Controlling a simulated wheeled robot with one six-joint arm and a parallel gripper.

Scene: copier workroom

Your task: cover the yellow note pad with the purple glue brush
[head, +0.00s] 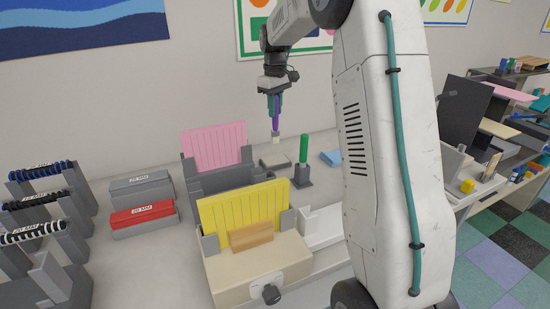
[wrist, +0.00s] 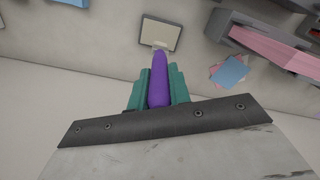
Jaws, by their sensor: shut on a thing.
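The purple glue brush (head: 275,116) is held upright, pale tip down, between the teal fingers of my gripper (head: 274,101), above the far part of the counter. In the wrist view the purple handle (wrist: 159,80) lies between both fingers of my gripper (wrist: 159,88). Its tip overlaps the near edge of a pale cream rectangle with a dark border (wrist: 160,34); contact cannot be told. No clearly yellow note pad shows; I cannot tell whether this pale rectangle is it.
A green stick in a dark holder (head: 304,152) stands just right of the brush. A blue pad (head: 331,157) lies beyond it. A pink sheet rack (head: 215,147) and a yellow sheet in a punch machine (head: 244,207) stand nearer. Binding combs (head: 37,203) stand left.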

